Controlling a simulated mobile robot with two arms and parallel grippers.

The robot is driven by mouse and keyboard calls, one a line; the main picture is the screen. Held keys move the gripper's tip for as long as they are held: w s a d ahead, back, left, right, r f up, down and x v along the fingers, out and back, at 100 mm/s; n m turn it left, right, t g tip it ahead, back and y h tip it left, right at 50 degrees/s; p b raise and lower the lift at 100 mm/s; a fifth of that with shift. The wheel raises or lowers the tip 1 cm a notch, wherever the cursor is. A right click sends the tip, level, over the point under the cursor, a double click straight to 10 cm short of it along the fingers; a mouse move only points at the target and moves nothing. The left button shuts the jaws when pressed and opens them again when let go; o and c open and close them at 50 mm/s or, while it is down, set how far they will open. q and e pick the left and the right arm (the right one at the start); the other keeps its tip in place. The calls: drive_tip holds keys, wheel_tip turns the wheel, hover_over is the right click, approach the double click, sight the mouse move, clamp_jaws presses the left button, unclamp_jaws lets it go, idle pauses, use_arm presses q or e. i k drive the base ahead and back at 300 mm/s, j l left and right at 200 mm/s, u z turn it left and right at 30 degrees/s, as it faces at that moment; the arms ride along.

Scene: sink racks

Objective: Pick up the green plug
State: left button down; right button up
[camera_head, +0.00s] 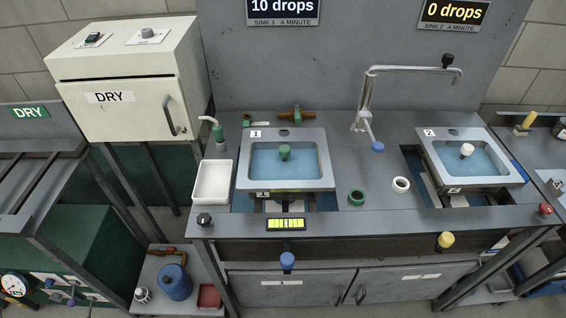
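A green plug (284,152) with a knob-like top stands in the blue water of sink 1 (243,172), the left basin labelled 1. Its lower part is hidden in the water, so I cannot tell whether it is seated in a drain. A green ring (356,198) lies on the grey counter to the right of sink 1. Neither of my grippers shows in the head view.
A white-knobbed plug (466,150) stands in sink 2 (488,182). A white ring (401,184) lies between the sinks. A faucet (366,105) rises behind, its spout toward sink 2. A white tray (213,183) and green-based spout (219,134) are left of sink 1.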

sight(284, 150)
drive_tip(key=l+z, duration=0.4)
drive_tip(key=l, duration=0.9)
drive_tip(key=i, duration=0.05)
